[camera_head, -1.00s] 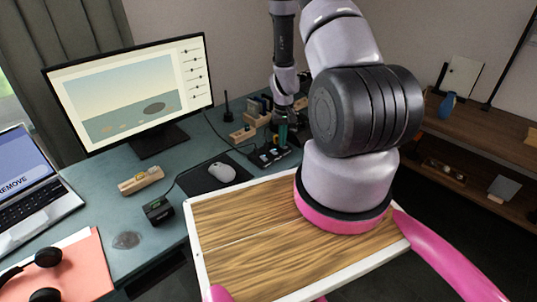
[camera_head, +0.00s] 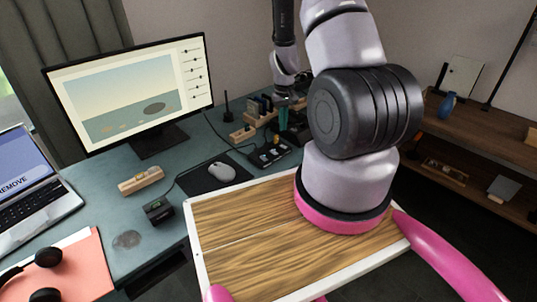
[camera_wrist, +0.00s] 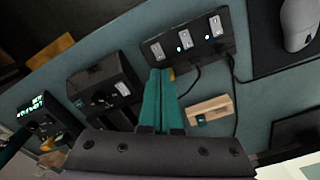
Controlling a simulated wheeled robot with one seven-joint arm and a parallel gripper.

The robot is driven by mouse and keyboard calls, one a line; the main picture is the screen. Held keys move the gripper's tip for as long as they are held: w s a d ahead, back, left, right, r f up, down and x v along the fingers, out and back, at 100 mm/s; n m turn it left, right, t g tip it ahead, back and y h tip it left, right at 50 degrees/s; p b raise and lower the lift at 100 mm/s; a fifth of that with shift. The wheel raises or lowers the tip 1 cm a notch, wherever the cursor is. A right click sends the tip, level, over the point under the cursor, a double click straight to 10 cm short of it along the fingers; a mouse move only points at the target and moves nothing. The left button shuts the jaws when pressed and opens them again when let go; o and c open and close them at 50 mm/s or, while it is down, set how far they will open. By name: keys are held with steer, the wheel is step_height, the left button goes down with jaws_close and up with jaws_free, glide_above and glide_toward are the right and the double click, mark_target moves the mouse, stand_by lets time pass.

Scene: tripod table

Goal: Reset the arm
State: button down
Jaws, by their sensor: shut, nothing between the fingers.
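My gripper (camera_head: 283,124) is above the back right of the blue-grey desk (camera_head: 115,202), partly beside my own arm in the head view. In the wrist view its two teal fingers (camera_wrist: 160,74) lie together, shut and empty. Their tips appear near the edge of a black switch box (camera_wrist: 190,40), which also shows in the head view (camera_head: 270,153). I cannot tell the exact height of the tips above the desk.
A small wooden block (camera_wrist: 209,110) and a black device (camera_wrist: 106,88) lie close to the fingers in the wrist view. The monitor (camera_head: 135,90), mouse (camera_head: 221,172) and laptop (camera_head: 35,190) are to the left. A wooden shelf (camera_head: 480,140) stands at right.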

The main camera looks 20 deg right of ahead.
stand_by(0.4)
steer(key=s+a+r+m+t+y, duration=0.15)
steer(key=a+r, duration=0.25)
steer(key=r, duration=1)
steer(key=s+a+r+t, duration=0.15)
steer(key=a+r, duration=0.25)
steer(key=r, duration=1)
steer(key=s+a+r+t, duration=0.2)
steer(key=s+r, duration=0.6)
steer(key=s+a+r+t, duration=0.2)
steer(key=s+a+r, duration=0.1)
steer(key=s+r, duration=0.4)
steer(key=shift+s+a+r+m, duration=0.15)
steer(key=shift+s+r+m, duration=0.2)
steer(key=shift+s, duration=0.5)
